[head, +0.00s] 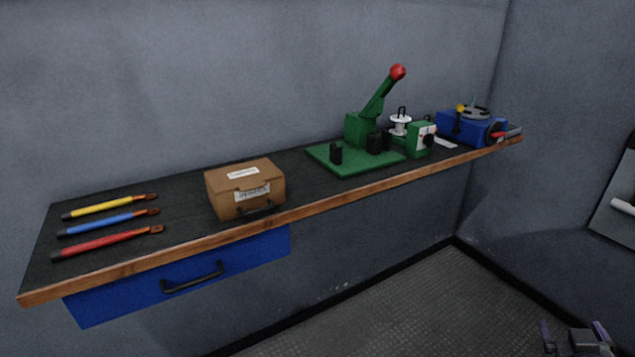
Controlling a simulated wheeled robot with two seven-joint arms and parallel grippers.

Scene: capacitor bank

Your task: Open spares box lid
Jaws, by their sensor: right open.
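The spares box (246,189) is a brown box standing on the dark workbench, left of the middle in the head view. Its lid is shut, with a white label on top and another label on the front edge. A dark handle (258,211) sits low on its front side. My right gripper (575,332) is at the bottom right corner, open and empty, low over the floor and far from the box. Its lower part is cut off by the frame. My left gripper is not in view.
The bench (160,255) has a wooden front edge. A blue drawer (130,291) with a black handle hangs under it. Red, blue and yellow-handled tools (105,207) lie left of the box. A green lever press (360,130) and blue device (465,128) stand to the right.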

